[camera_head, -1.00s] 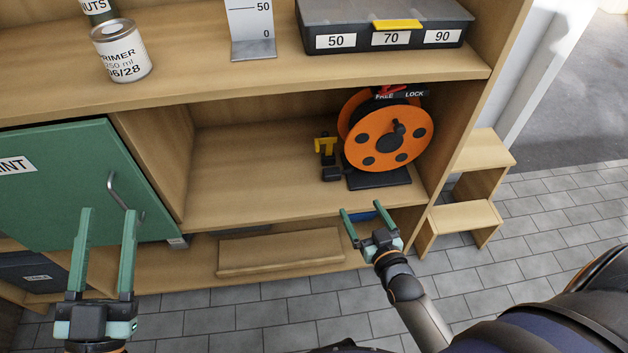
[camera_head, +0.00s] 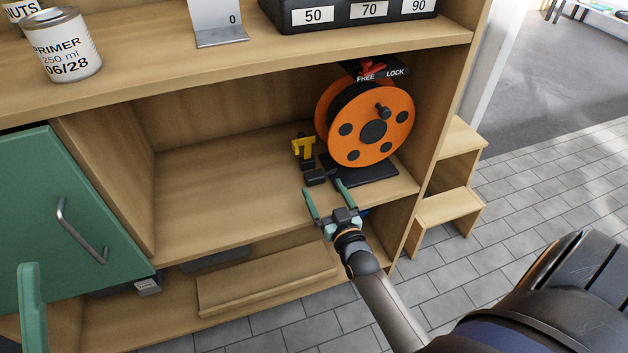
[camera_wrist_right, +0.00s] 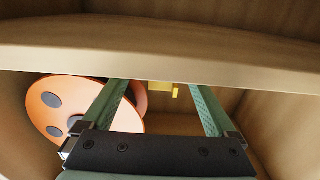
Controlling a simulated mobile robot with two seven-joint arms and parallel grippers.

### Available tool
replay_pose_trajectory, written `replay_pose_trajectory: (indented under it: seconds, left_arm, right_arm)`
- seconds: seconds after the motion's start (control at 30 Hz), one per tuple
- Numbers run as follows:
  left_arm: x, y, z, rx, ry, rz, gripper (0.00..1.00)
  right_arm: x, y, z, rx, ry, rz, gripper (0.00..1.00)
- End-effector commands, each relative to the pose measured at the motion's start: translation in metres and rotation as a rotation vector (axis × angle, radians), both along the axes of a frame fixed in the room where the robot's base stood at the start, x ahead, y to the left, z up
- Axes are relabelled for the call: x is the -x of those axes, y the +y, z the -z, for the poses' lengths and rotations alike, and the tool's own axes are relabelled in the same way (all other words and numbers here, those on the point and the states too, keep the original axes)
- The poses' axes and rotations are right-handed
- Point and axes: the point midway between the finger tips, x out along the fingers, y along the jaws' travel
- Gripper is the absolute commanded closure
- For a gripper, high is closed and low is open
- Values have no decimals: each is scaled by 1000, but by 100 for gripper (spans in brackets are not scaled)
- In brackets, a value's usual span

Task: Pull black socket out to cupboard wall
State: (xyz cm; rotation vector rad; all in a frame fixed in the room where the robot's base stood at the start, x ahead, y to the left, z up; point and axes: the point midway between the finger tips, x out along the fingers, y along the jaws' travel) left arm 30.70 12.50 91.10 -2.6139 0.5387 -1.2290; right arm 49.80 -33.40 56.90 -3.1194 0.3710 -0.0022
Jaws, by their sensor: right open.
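The black socket (camera_head: 315,176) lies on the compartment floor, left of the orange cable reel (camera_head: 372,128) and just in front of a yellow clamp-like piece (camera_head: 303,147). My right gripper (camera_head: 322,187) is open and empty at the compartment's front edge, its fingertips close to the socket; I cannot tell if they touch it. In the wrist view the reel (camera_wrist_right: 58,105) and yellow piece (camera_wrist_right: 163,90) show beyond the fingers; I cannot make out the socket there. The cupboard's left inner wall (camera_head: 105,185) is bare. One finger of my left gripper (camera_head: 31,300) shows at lower left.
A shelf edge (camera_head: 290,70) runs above the compartment. The reel stands on a black base (camera_head: 365,174) under a FREE/LOCK switch (camera_head: 382,76). The floor left of the socket is clear. A green door (camera_head: 60,215) is at left, a wooden step (camera_head: 450,205) at right.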

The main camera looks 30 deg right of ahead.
Motion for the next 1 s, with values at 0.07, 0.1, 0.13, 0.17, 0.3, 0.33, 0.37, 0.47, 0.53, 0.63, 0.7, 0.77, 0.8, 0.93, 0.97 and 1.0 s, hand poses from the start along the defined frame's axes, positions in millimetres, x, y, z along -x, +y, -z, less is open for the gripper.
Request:
replay_pose_trajectory:
  seconds: [0.07, 0.1, 0.13, 0.17, 0.3, 0.33, 0.37, 0.47, 0.53, 0.63, 0.7, 0.77, 0.8, 0.93, 0.97, 1.0]
  left_arm:
    - [0, -1, 17, 9, 9, 12, 50]
    - [-1, -1, 22, 14, 13, 18, 50]
    - [-1, -2, 26, 16, 16, 22, 50]
    - [-1, -2, 29, 18, 19, 25, 50]
    - [-2, -3, 40, 24, 33, 36, 50]
    - [-2, -3, 42, 25, 34, 37, 50]
    - [-2, -3, 43, 26, 36, 38, 50]
    - [-2, -3, 46, 27, 40, 40, 50]
    - [-2, -4, 46, 28, 41, 40, 50]
    - [-2, -4, 46, 28, 41, 42, 50]
    - [-2, -4, 46, 28, 41, 42, 50]
    - [-2, -4, 46, 27, 41, 42, 50]
    - [-2, -4, 46, 26, 41, 43, 50]
    - [-2, -4, 46, 25, 41, 43, 50]
    - [-2, -4, 46, 25, 41, 43, 50]
    - [-2, -4, 46, 25, 40, 43, 50]
  right_arm:
    - [-18, -5, 5, 1, -5, 0, 7]
    - [-26, -6, 5, 1, -5, 0, 7]
    - [-31, -8, 5, 1, -4, 0, 7]
    - [-36, -9, 5, 1, -4, 0, 7]
    - [-54, -13, 4, 1, -1, 0, 7]
    - [-57, -13, 3, 1, -1, 0, 7]
    - [-59, -14, 3, 1, 0, 0, 7]
    - [-64, -15, 1, 1, -1, 0, 7]
    - [-65, -16, 1, 1, 1, 0, 7]
    - [-66, -16, 1, 1, 2, 0, 7]
    - [-66, -16, 0, 1, 2, 0, 7]
    - [-66, -16, 0, 1, 2, 0, 7]
    - [-66, -16, 0, 1, 2, 0, 10]
    - [-66, -16, 0, 1, 2, 0, 24]
    - [-66, -16, 0, 1, 2, 0, 28]
    - [-66, -16, 0, 1, 1, 0, 32]
